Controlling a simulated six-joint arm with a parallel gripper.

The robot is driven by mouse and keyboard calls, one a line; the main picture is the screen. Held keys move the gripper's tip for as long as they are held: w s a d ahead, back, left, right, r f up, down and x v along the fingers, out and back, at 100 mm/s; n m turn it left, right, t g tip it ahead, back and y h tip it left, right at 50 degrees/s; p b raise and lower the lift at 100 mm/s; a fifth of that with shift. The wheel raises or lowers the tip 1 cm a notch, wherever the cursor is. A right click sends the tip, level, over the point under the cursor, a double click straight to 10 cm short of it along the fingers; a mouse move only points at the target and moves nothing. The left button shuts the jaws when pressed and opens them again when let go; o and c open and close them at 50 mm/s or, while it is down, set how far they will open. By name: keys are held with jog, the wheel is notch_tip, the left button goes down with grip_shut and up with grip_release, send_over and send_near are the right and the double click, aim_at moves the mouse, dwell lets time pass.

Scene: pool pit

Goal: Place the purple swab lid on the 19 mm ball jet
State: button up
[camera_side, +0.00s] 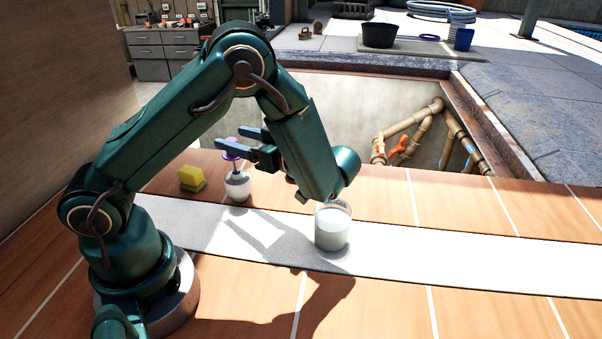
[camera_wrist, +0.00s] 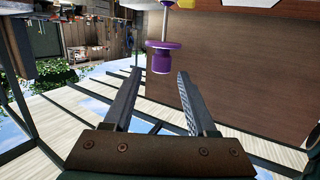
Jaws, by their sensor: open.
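The purple swab lid (camera_wrist: 163,62) shows in the wrist view just beyond my open fingertips, with a thin stem running up the picture from its disc. In the side view the purple lid (camera_side: 231,156) is above a white bottle (camera_side: 237,186), partly hidden by my gripper (camera_side: 221,139). My gripper is open and level beside the lid. It also shows in the wrist view (camera_wrist: 160,72), with nothing clearly held between the fingers. I cannot tell whether the lid's stem is in the bottle. I cannot identify the 19 mm ball jet in either view.
A clear beaker of pale liquid (camera_side: 331,230) stands on the grey strip (camera_side: 450,258) below my wrist. A yellow sponge (camera_side: 191,178) lies left of the bottle. Behind is an open pit with beige pipes (camera_side: 411,124) and orange handles. The strip's right side is clear.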

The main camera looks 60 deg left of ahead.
notch_tip(320, 180, up, 6)
jog(key=w+d+r+m+t+h, duration=0.1)
jog(key=w+r+m+t+h, duration=0.1)
jog(key=w+t, duration=0.45)
jog(key=w+d+r+m+t+h, duration=0.1)
jog(key=w+r+m+t+h, duration=0.1)
jog(key=w+t, duration=0.45)
jog(key=w+d+r+m+t+h, duration=0.3)
jog(key=d+r+m+t+h, duration=0.25)
jog(key=d+h, duration=0.35)
jog(key=s+d+f+m+g+h, duration=0.3)
jog(key=s+d+m+h, duration=0.2)
jog(key=s+d+m, duration=0.35)
jog(key=s+a+f+m+g+y, duration=0.2)
jog(key=s+f, duration=0.7)
jog(key=s, duration=0.5)
jog(key=a+m+g, duration=0.1)
jog(key=a+g, duration=0.1)
jog(key=g, duration=0.1)
jog(key=shift+s, duration=0.2)
